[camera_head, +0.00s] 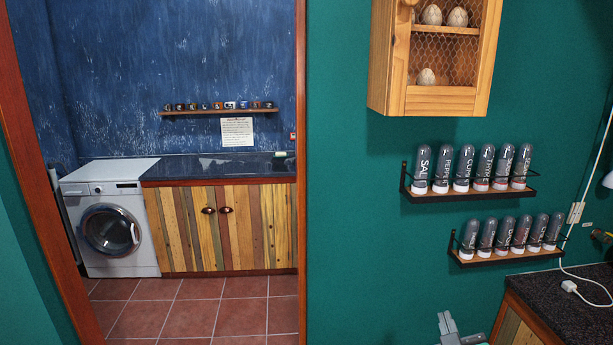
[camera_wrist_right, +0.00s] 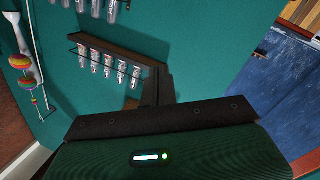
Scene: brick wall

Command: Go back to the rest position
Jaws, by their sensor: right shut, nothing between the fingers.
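My right gripper (camera_head: 447,318) shows as a small grey shape at the bottom edge of the head view, in front of the green wall and left of the dark counter. Most of that arm is below the frame. In the right wrist view the dark fingers of my right gripper (camera_wrist_right: 158,84) are together with nothing between them. Behind them are the wall and a spice rack, apart from the fingers. My left gripper is in neither view.
Two spice racks (camera_head: 470,197) (camera_head: 507,255) hang on the green wall below a wooden egg cabinet (camera_head: 433,103). A dark counter (camera_head: 560,300) with a white cable stands at the right. Through the doorway are a washing machine (camera_head: 110,222) and clear tiled floor (camera_head: 190,310).

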